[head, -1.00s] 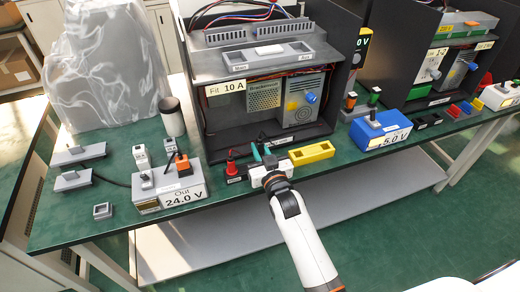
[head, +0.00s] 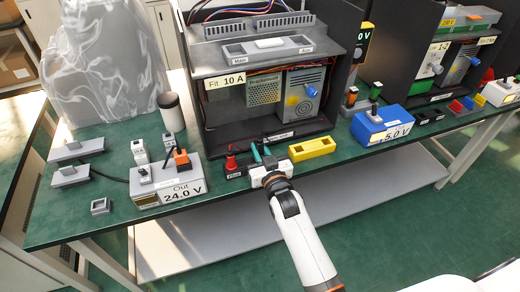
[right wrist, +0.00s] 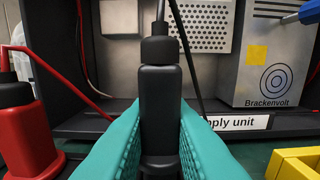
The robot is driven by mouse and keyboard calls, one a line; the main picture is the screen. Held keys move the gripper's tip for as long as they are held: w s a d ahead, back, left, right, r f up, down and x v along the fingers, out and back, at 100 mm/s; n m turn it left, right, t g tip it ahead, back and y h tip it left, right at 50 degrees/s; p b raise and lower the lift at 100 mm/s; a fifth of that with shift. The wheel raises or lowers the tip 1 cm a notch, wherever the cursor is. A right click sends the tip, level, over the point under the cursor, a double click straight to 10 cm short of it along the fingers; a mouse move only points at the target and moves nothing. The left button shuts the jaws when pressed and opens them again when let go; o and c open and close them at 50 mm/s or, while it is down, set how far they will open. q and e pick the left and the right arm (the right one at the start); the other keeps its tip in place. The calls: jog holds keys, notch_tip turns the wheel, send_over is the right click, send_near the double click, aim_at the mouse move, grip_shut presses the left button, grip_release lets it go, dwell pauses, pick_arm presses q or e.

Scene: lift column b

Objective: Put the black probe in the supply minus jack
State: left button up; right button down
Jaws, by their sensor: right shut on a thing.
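The black probe (right wrist: 160,100) stands upright between the teal fingers of my right gripper (right wrist: 158,150) in the right wrist view. The gripper is shut on its body, and a cable rises from its top. In the head view my right gripper (head: 262,155) is at the bench's front edge, before the open black cabinet. The red probe (right wrist: 20,125) stands upright just left of it, and also shows in the head view (head: 231,160). I cannot tell which socket is the supply minus jack. My left gripper is not in view.
A grey "Out 24.0 V" box (head: 181,191) with an orange plug stands left. A yellow tray (head: 312,149) lies close right of the gripper, and a blue "5.0 V" box (head: 381,127) farther right. The black cabinet (head: 265,134) stands behind.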

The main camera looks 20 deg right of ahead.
jog(key=shift+f+b, duration=0.6)
jog(key=shift+f, duration=0.45)
jog(key=c, duration=1.3)
grip_release()
jog(key=shift+o, duration=0.2)
jog(key=shift+s, duration=0.1)
jog(key=s, duration=1.2)
jog(key=shift+d, duration=0.2)
jog(key=shift+w, duration=0.1)
